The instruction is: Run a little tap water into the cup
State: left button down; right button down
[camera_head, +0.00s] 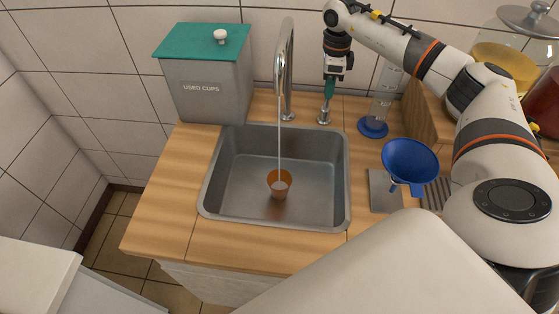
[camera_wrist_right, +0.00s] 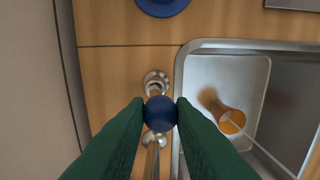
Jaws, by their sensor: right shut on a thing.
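The orange cup (camera_head: 278,190) stands upright in the steel sink (camera_head: 315,200), and it also shows in the right wrist view (camera_wrist_right: 231,118). A thin stream of water (camera_head: 280,130) falls from the tall chrome tap (camera_head: 285,65) down to the cup's mouth. The cup looks pale inside; its water level cannot be told. My right gripper (camera_head: 327,97) has green fingers and is shut on the blue tap knob (camera_wrist_right: 160,113), right of the spout. The knob's metal base (camera_head: 323,117) shows below the fingers. My left gripper is not in view.
A grey used-cups bin (camera_head: 208,90) with a teal lid stands left of the tap. A measuring cylinder (camera_head: 373,127) with a blue base, a blue funnel (camera_head: 409,159) and drink dispensers (camera_head: 505,60) are on the right. The wooden counter's front edge is clear.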

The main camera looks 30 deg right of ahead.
jog(key=shift+f, duration=0.15)
jog(key=shift+w+d, duration=0.35)
jog(key=shift+w, duration=0.05)
jog(key=shift+w+d, duration=0.1)
jog(key=shift+d, duration=0.05)
